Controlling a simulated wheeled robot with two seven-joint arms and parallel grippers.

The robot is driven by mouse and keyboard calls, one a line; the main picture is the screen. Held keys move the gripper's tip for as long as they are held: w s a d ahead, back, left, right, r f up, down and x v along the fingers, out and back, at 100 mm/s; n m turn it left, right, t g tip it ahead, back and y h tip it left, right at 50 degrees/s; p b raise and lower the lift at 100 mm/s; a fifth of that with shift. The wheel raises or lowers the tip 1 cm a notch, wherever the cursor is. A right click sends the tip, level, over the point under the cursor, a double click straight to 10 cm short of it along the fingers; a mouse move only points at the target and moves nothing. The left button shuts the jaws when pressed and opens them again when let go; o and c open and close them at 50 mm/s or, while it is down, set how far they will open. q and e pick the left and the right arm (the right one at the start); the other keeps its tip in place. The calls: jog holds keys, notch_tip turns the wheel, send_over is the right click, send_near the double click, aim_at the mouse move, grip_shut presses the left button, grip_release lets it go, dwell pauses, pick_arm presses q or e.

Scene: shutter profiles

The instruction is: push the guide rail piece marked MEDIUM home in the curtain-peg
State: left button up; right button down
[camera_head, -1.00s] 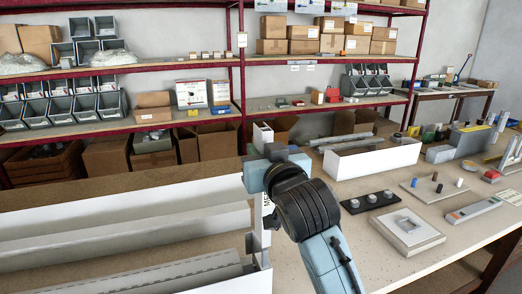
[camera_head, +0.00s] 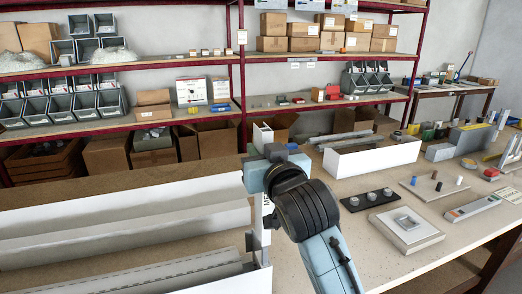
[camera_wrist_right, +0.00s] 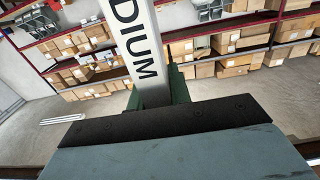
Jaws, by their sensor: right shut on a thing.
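The guide rail piece marked MEDIUM shows in the right wrist view as a pale upright strip (camera_wrist_right: 133,40) with the dark letters "DIUM" on it. In the head view only a narrow lettered bit of it (camera_head: 267,204) shows below my right gripper (camera_head: 266,178). The right gripper is shut on this piece, at the right end of the long white profiles (camera_head: 120,210). The fingertips are mostly hidden behind the wrist. A dark green part (camera_wrist_right: 180,88) stands behind the strip in the wrist view. I cannot make out the curtain-peg or the piece's lower end. My left gripper is not in view.
A white open box (camera_head: 372,160) with grey profiles stands behind on the bench. Bare bench top (camera_head: 305,275) shows beside my arm.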

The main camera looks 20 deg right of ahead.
notch_tip(320, 180, down, 7)
jog(key=b, duration=0.4)
dwell(2.1)
jog(key=c, duration=1.2)
grip_release()
jog(key=s+p, duration=0.7)
jog(key=s, duration=0.6)
jog(key=shift+s+d, duration=0.2)
jog(key=shift+d, duration=0.05)
jog(key=shift+f, duration=0.15)
